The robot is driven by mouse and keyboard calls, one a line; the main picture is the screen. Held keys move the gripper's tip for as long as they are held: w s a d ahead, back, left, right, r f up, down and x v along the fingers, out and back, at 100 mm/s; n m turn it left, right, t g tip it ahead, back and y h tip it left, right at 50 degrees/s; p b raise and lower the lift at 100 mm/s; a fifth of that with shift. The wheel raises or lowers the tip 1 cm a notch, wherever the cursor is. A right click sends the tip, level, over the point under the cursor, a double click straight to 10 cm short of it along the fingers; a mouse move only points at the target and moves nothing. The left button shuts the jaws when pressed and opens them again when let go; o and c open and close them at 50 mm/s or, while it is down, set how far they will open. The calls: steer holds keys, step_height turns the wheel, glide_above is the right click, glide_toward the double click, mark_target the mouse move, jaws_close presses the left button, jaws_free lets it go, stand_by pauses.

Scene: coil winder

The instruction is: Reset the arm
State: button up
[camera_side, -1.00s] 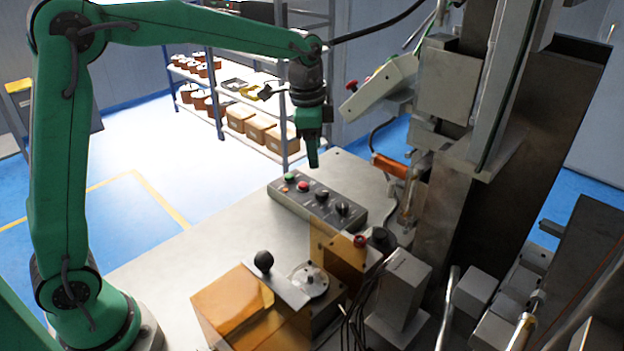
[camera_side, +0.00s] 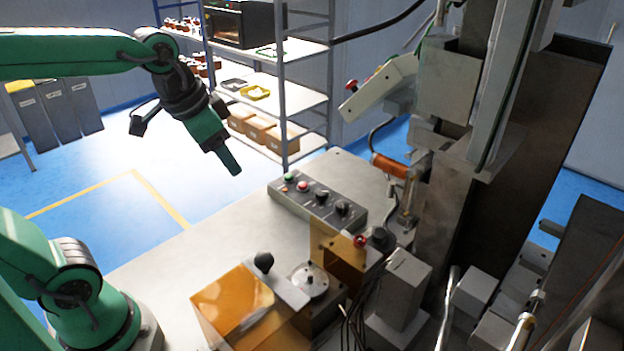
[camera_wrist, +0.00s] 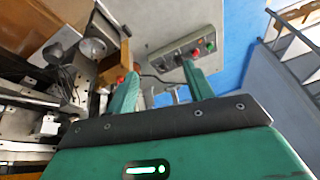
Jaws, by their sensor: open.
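My gripper (camera_side: 229,165) is green and hangs tilted down to the right in the side view. It is in the air to the left of the button box, clear of the table. In the wrist view my gripper (camera_wrist: 158,90) shows two green fingers spread apart with nothing between them. The grey button box (camera_side: 318,200) sits on the table, with a green and a red button and black knobs. It also shows in the wrist view (camera_wrist: 186,52), beyond the fingers.
The coil winder (camera_side: 455,150) stands on the right. An amber guard (camera_side: 235,305) and a black-knobbed lever (camera_side: 263,262) are at the table's front. The metal table (camera_side: 190,262) is bare on the left. A shelf rack (camera_side: 283,95) stands behind.

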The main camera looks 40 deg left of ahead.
steer(key=s+f+n+t, duration=0.1)
steer(key=s+f+n, duration=0.1)
steer(key=s, duration=0.4)
steer(key=shift+s+a+f+n, duration=0.25)
steer(key=shift+s+a+n, duration=0.1)
steer(key=shift+a+n, duration=0.05)
stand_by(0.8)
